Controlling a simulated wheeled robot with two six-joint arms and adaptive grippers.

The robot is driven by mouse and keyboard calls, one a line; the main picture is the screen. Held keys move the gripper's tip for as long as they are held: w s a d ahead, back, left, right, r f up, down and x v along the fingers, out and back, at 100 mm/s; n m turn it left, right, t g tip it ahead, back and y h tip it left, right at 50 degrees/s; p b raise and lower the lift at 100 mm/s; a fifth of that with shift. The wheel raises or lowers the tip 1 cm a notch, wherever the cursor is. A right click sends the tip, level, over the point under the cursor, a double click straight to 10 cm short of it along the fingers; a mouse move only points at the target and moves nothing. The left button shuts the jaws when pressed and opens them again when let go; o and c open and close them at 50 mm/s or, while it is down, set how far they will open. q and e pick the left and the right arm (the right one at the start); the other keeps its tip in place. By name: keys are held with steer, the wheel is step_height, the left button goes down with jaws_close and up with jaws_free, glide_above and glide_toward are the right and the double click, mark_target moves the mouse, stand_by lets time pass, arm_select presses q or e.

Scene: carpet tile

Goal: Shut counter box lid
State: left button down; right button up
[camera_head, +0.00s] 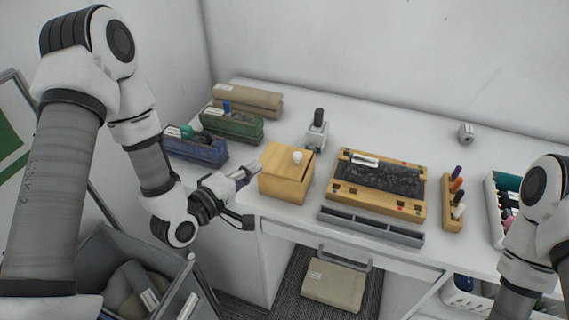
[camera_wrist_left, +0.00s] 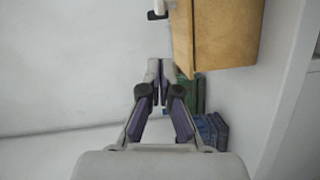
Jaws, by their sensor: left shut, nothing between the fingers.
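The wooden counter box (camera_head: 280,188) stands on the white desk. My right gripper is out of view; only the right arm shows.
Blue (camera_head: 196,148) and green (camera_head: 232,125) trays stand behind my left gripper. A stamp-like tool (camera_head: 317,130) is behind the box. A wooden tray (camera_head: 376,203), a grey rail (camera_head: 370,226) and a marker holder (camera_head: 452,215) are to the right. A grey bin (camera_head: 95,255) is below left.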

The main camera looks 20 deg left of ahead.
mark_target(283, 169)
arm_select(q)
steer(key=w+d+p, duration=0.1)
steer(key=w, duration=0.1)
steer(key=w+d+p, duration=0.1)
steer(key=w+d, duration=0.2)
steer(key=w, duration=0.1)
steer(key=shift+d+f+p, duration=0.25)
steer(key=shift+f+p, duration=0.05)
steer(key=shift+p, duration=0.1)
steer(key=shift+w+d+f, duration=0.15)
steer(key=shift+d, duration=0.25)
steer(key=shift+a, duration=0.1)
